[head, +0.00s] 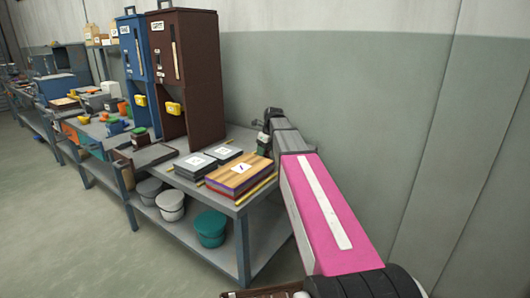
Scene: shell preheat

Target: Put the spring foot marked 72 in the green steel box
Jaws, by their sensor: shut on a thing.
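My gripper (265,139) is at the end of my pink arm, over the back right end of the near bench by the wall. It is small and dark in the head view, partly hidden by my own wrist. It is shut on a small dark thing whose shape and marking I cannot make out. I cannot read a 72 anywhere. I cannot pick out a green steel box with certainty.
The grey bench (244,208) holds two black boxes with white labels and a striped wooden stack (239,174). A blue cabinet (136,65) and a brown cabinet (201,75) stand behind. Floor at left is clear.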

